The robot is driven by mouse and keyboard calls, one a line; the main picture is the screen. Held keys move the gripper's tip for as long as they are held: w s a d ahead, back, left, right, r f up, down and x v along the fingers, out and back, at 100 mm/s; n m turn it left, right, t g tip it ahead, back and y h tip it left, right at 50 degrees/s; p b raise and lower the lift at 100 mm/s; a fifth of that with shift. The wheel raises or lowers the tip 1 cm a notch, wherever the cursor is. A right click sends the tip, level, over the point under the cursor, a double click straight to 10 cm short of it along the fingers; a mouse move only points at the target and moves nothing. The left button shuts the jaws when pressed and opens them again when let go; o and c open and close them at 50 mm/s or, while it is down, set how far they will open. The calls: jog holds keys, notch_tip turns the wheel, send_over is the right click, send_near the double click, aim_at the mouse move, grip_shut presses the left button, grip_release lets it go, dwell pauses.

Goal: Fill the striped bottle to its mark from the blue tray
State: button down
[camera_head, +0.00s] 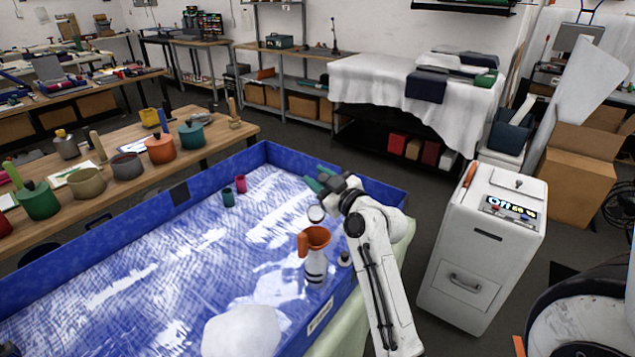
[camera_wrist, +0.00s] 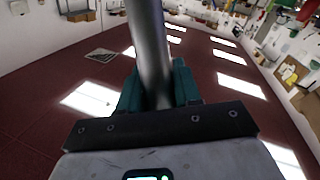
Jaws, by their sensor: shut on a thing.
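The striped bottle (camera_head: 315,268) stands upright at the right side of the blue tray (camera_head: 285,160), with an orange funnel (camera_head: 314,238) at its top. Its mark and fill level are too small to make out. My gripper (camera_head: 321,183) is above the tray, behind and above the funnel. In the wrist view its green fingers (camera_wrist: 158,88) are shut on a grey metal rod (camera_wrist: 150,45). A small round white cup-like piece (camera_head: 316,214) shows just below the gripper; I cannot tell whether it joins the rod. The tray has a bright, rippled blue-white inside.
A teal cup (camera_head: 228,198) and a magenta cup (camera_head: 240,184) stand in the tray. A white lump (camera_head: 241,332) is at its front. A small dark-topped item (camera_head: 345,259) is beside the bottle. A wooden bench (camera_head: 215,134) with pots runs along the left; a white cabinet (camera_head: 480,250) stands right.

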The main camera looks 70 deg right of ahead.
jog(key=shift+s+a+f+n+t+h+b, duration=0.25)
jog(key=shift+a+n+t+b, duration=0.4)
jog(key=shift+b, duration=1.15)
jog(key=shift+s+a+f+n+t+h+b, duration=0.1)
jog(key=shift+s+a+f+n+t+b, duration=0.2)
jog(key=shift+a+b, duration=1)
